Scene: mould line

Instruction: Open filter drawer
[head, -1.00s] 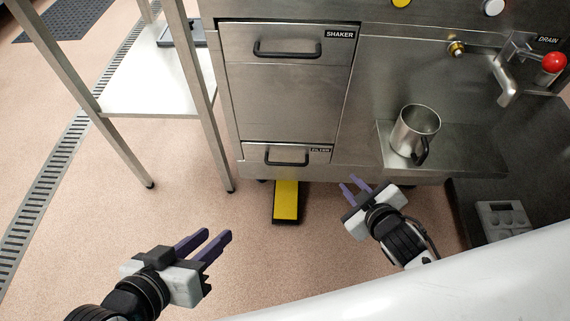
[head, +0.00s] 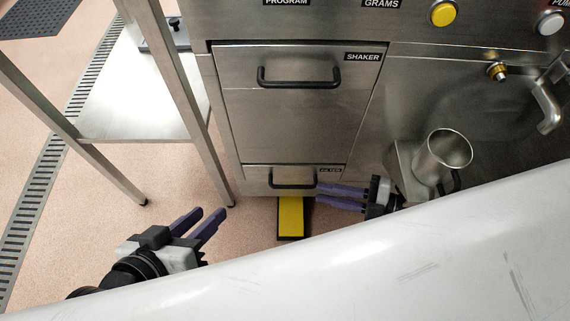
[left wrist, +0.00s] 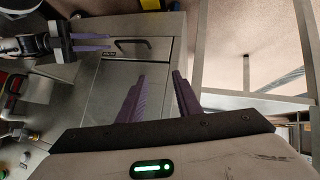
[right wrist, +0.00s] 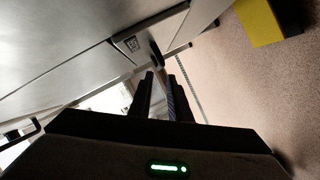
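The filter drawer (head: 257,177) is the low, narrow steel front under the shaker drawer (head: 300,120), and it looks closed. Its black bar handle (head: 292,185) also shows in the left wrist view (left wrist: 132,42). My right gripper (head: 320,193) is open, its purple fingers pointing left, with the tips close to the handle's right end. In the right wrist view the handle (right wrist: 156,52) appears just beyond the fingertips (right wrist: 160,76); I cannot tell if they touch. My left gripper (head: 211,213) is open and empty, in front of the cabinet at lower left.
A yellow pedal (head: 290,217) lies on the floor below the filter drawer. A steel table (head: 150,115) stands at left, its leg near my left gripper. A steel jug (head: 440,155) stands on the ledge at right. My white body covers the lower right.

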